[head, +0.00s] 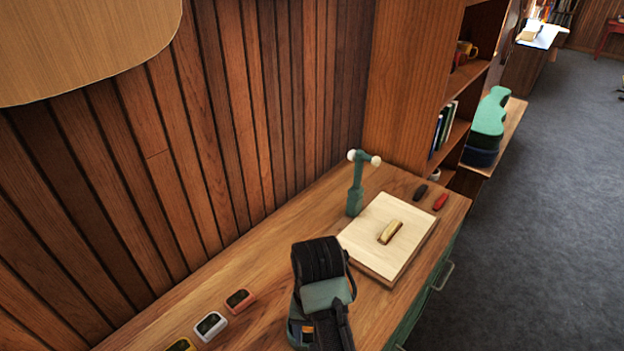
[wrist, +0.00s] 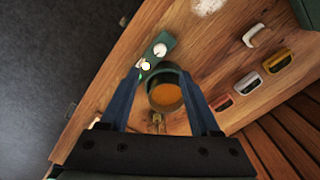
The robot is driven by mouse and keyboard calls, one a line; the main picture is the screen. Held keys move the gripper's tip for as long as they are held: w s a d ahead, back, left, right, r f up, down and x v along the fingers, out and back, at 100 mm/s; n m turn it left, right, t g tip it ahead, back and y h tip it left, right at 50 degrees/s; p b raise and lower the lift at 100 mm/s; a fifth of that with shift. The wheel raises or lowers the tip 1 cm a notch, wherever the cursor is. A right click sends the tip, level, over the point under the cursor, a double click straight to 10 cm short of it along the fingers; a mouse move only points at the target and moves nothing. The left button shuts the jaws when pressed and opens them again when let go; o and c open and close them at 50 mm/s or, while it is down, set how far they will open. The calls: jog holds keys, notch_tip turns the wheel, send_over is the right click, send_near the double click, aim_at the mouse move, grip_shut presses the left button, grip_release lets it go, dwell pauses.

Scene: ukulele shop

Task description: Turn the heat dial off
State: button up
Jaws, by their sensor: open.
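In the wrist view a small green heater unit (wrist: 158,62) sits on the wooden bench. A round white knob, apparently the heat dial (wrist: 160,50), is on its top. Beside the knob is a small glowing spot (wrist: 145,67), perhaps a lamp. A dark round pot with amber contents (wrist: 165,97) stands next to the knob. My gripper (wrist: 162,76) is open, with one blue finger on each side of the pot. It seems to hold nothing, and I cannot tell whether it touches the pot. In the head view my dark wrist hides most of the heater.
In the head view, a pale board with a brass-coloured block (head: 390,232) lies right of my arm. A teal upright tool (head: 356,184) stands behind it. Several coloured small trays, including a white one (head: 211,325), lie left. A plank wall (head: 200,150) backs the bench.

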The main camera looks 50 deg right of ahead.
notch_tip(320, 180, down, 12)
jog(key=shift+f, duration=0.1)
dwell(0.5)
grip_shut()
